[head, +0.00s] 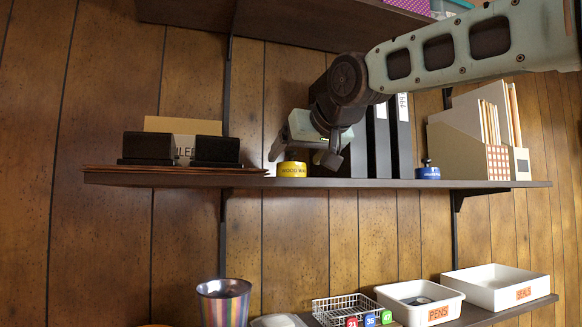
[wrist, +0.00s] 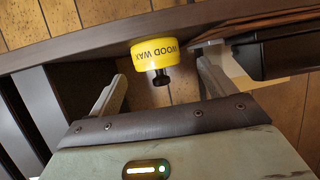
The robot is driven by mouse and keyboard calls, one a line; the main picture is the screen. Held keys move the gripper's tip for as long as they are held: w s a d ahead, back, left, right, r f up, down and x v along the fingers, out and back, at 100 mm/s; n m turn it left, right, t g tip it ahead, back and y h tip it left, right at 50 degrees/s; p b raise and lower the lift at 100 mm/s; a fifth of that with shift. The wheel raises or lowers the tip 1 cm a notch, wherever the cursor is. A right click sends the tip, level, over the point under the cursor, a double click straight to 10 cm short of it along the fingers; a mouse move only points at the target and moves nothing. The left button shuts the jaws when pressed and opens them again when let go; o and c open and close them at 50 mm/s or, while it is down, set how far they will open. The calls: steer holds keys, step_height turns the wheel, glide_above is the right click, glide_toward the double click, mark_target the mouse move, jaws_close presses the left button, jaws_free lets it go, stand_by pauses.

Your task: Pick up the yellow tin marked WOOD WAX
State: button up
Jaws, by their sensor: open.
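The yellow tin marked WOOD WAX (head: 292,169) stands on the dark upper wall shelf, near its middle. In the wrist view the tin (wrist: 153,53) appears upside down, with a dark knob on its top. My gripper (wrist: 160,84) is open, with one finger on each side of the picture and the tin ahead between them, near the fingertip line. I cannot tell whether either finger touches it.
Two black boxes (head: 182,149) stand left of the tin on the shelf (head: 330,183). Black binders (head: 390,140) stand right, beside my arm. A blue tin (head: 428,172) and file holders (head: 480,135) are further right. A lower shelf holds white trays (head: 420,300), a wire basket and a striped cup (head: 224,302).

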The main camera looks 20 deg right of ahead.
mark_target(291, 167)
steer(key=shift+p+x, duration=1.3)
steer(key=shift+x, duration=1.4)
steer(key=shift+s+d+f, duration=0.1)
steer(key=shift+d, duration=0.05)
steer(key=c, duration=1.1)
